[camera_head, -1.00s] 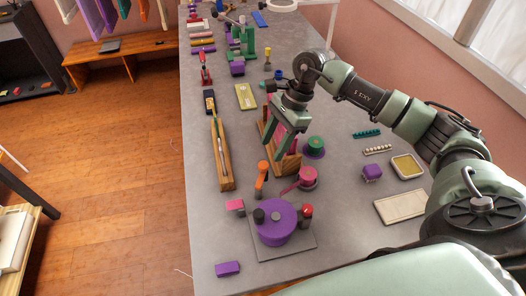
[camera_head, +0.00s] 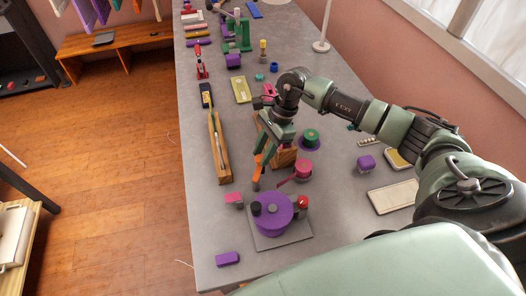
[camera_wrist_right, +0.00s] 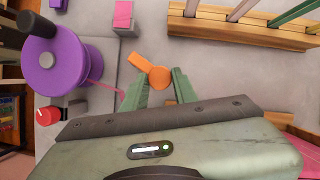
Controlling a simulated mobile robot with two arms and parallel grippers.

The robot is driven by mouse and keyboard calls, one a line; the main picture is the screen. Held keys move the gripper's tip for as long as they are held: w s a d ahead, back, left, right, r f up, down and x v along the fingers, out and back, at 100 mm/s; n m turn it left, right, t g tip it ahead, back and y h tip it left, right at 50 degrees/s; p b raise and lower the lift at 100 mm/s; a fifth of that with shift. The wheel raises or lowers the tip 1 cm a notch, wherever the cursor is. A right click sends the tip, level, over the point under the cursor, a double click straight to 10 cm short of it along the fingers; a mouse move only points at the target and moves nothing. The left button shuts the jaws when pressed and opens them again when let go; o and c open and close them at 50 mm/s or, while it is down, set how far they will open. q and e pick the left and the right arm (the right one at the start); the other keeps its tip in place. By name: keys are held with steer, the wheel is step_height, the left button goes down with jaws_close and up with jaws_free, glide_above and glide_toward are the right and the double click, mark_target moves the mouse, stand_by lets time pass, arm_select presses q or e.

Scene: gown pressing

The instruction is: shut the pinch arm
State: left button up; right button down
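An orange arm (camera_head: 257,170) with a rounded end stands just behind the purple drum (camera_head: 275,212), which sits on a grey plate (camera_head: 282,240). I take this orange piece to be the pinch arm, though I cannot be sure. In the right wrist view the orange arm (camera_wrist_right: 141,62) lies between and just beyond the fingertips. My right gripper (camera_head: 265,158) is open and is right above and beside it. The right wrist view also shows the gripper's two green fingers (camera_wrist_right: 158,84) apart; contact cannot be told. My left gripper is not in view.
A pink spool (camera_head: 303,168) and a green spool (camera_head: 310,137) stand to the right. A long wooden tray (camera_head: 222,165) lies to the left, and a wooden rack (camera_head: 284,158) is close behind the gripper. A pink block (camera_head: 233,198) and a purple block (camera_head: 228,258) lie left of the drum.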

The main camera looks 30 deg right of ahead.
steer(key=shift+d, duration=0.1)
steer(key=shift+s+d+f+m+b, duration=0.1)
steer(key=shift+s+f+m+b, duration=0.1)
steer(key=shift+m+b, duration=0.3)
steer(key=s+m+t+b, duration=0.1)
steer(key=m+b, duration=0.2)
steer(key=s+m+t+h+b, duration=0.1)
steer(key=s+m+b, duration=0.1)
steer(key=m+b, duration=0.2)
steer(key=s+m+t+h+b, duration=0.1)
steer(key=s+m+b, duration=0.1)
steer(key=m+b, duration=0.2)
steer(key=shift+d+r+t, duration=0.2)
steer(key=shift+d+t, duration=0.05)
steer(key=shift+t, duration=0.15)
steer(key=c, duration=1.1)
jaws_free()
